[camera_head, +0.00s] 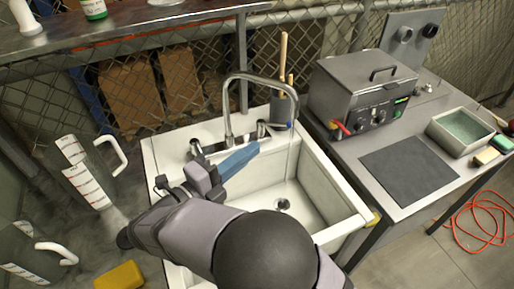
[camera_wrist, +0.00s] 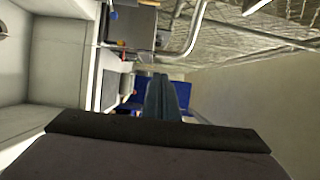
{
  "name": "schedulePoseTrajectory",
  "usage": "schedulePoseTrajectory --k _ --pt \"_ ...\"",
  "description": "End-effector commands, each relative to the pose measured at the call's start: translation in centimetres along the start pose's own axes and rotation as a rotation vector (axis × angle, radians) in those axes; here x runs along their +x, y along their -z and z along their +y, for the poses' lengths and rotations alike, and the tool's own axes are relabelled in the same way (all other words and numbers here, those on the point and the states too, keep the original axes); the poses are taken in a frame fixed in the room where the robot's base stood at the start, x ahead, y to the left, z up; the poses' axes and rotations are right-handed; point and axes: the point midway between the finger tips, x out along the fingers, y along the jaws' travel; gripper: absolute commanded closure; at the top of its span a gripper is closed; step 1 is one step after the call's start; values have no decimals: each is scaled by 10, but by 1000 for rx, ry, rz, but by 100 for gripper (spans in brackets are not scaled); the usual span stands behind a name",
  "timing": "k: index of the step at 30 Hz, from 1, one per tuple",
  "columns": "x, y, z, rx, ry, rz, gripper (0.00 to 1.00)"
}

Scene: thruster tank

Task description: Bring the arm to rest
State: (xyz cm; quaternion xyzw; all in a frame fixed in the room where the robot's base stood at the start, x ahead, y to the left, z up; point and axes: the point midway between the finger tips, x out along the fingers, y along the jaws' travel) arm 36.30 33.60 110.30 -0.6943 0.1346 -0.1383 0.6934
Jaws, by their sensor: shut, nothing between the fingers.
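My gripper (camera_head: 238,160) is above the back left part of the white sink (camera_head: 324,172) in the head view, in front of the curved tap (camera_head: 228,120). Its blue-grey fingers point up and to the right. They are shut with nothing between them. In the wrist view the closed fingers (camera_wrist: 162,98) extend away from the dark wrist edge. My arm comes in from the bottom of the head view and hides the sink's front left part.
A steel tank unit (camera_head: 360,92) stands right of the sink, with a dark mat (camera_head: 408,168) and a grey tray (camera_head: 460,132) near it. Measuring jugs (camera_head: 84,172) stand on the left. A yellow sponge (camera_head: 120,276) lies at the lower left. A shelf (camera_head: 130,28) runs along the back.

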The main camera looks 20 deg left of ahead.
Motion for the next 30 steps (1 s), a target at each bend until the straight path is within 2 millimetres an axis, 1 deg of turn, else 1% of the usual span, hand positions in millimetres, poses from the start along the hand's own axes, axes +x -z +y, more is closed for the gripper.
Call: schedulePoseTrajectory --k 3,9,11,14,17,20,21,24,27,30 --pt "-4 0 0 0 -1 0 100" --pt "-4 0 0 0 -1 0 100" --pt "-1 -1 -1 -2 -4 -5 100" --pt "12 -8 -2 -13 -20 -35 100" --pt "36 -20 -4 -41 -46 -96 100" --pt "67 -36 -6 -93 -80 -193 100" --pt "80 -42 -8 -121 -93 -240 100" --pt "112 -55 -8 -215 -126 -371 100" --pt "136 -59 -6 -330 -156 -507 100" --pt "152 -54 2 -460 -188 -640 100"
